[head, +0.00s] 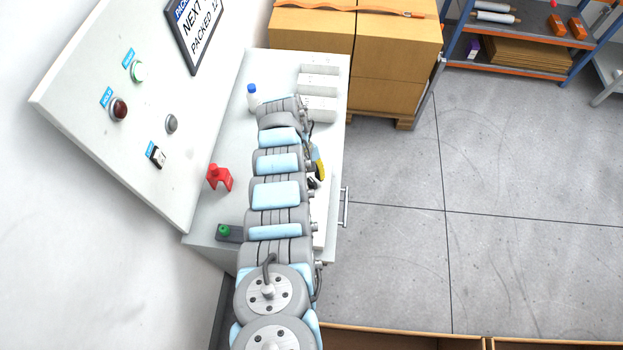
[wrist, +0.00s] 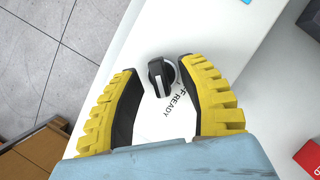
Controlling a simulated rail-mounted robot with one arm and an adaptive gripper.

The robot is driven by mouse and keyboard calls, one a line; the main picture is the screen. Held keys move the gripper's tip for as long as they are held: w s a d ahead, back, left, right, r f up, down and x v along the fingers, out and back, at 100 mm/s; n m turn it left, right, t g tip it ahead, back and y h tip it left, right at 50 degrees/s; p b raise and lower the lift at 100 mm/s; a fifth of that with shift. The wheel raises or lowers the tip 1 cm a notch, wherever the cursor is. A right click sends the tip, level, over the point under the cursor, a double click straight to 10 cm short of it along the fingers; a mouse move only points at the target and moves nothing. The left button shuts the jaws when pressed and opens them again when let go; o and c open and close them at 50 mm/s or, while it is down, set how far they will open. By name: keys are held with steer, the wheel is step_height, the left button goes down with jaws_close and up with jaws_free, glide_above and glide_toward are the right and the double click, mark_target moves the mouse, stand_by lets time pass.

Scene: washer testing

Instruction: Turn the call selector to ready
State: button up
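The call selector (wrist: 160,74) is a black rotary knob with a pale bar across it, on a white panel in the wrist view. The bar runs roughly up and down in that picture. Printed beside it is the label text (wrist: 178,93), reading READY and a partly hidden OFF; I cannot tell which mark the bar points at. My gripper (wrist: 158,70) is open, its yellow, black-padded fingers on either side of the knob. A narrow gap shows near the fingertips; contact is unclear. In the head view, my gripper (head: 319,169) is mostly hidden by my arm.
A white bench (head: 232,150) carries a red part (head: 219,178), a green button on a dark base (head: 224,231), a blue-capped bottle (head: 252,96) and white boxes (head: 319,85). A sloped panel (head: 150,190) stands left. Cardboard boxes (head: 398,55) stand behind; the floor right is clear.

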steer(key=v, duration=1.2)
stand_by(0.5)
